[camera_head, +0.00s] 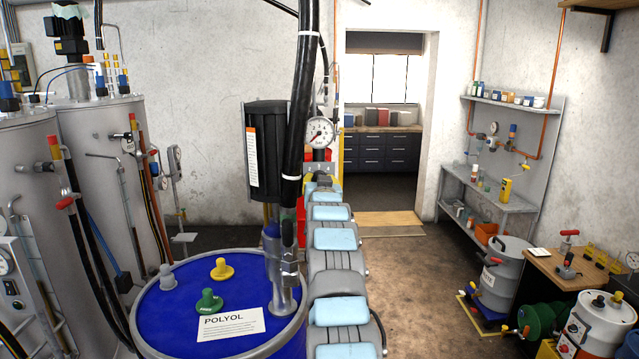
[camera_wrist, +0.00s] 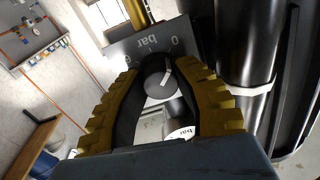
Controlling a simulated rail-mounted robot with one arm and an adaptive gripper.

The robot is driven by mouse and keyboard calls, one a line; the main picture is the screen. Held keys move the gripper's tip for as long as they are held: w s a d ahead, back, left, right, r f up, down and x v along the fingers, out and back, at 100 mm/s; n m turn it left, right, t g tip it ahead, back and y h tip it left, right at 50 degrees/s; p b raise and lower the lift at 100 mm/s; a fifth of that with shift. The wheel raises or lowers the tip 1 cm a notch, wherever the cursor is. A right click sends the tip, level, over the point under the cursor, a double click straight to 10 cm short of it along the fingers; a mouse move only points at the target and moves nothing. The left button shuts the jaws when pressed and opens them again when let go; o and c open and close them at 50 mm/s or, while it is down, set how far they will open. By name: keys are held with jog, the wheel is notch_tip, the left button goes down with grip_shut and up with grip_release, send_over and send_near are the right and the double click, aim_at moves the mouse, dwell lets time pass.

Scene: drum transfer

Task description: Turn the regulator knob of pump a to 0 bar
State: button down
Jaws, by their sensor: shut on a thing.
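The dark round regulator knob (camera_wrist: 154,80) with a white pointer line is between the fingers of my gripper (camera_wrist: 161,68) in the wrist view. The yellow-and-black fingers are shut on it from both sides. A grey scale plate (camera_wrist: 150,42) marked "bar" and 0 lies just beyond the knob; the pointer slants up and right, roughly toward the 0. In the head view my arm hides the knob and most of my gripper. The black pump (camera_head: 268,150) stands on the blue drum, with a round bar gauge (camera_head: 319,133) to its right.
The blue drum (camera_head: 160,310) labelled POLYOL carries a yellow and a green cap. A thick black hose (camera_head: 303,90) hangs close beside my arm. Grey tanks (camera_head: 100,170) stand at the left, a shelf unit (camera_head: 495,205) at the right. The floor right of my arm is clear.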

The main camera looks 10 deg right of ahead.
jog(key=shift+f, duration=0.1)
dwell(0.3)
jog(key=c, duration=0.7)
grip_release()
jog(key=shift+s+a+f, duration=0.1)
jog(key=shift+s+a, duration=0.1)
jog(key=shift+s, duration=1.75)
jog(key=shift+s+a, duration=0.25)
jog(key=shift+s, duration=1.75)
jog(key=shift+s+a+f, duration=0.1)
jog(key=shift+s+a, duration=0.1)
jog(key=shift+s, duration=1.75)
jog(key=shift+r, duration=0.1)
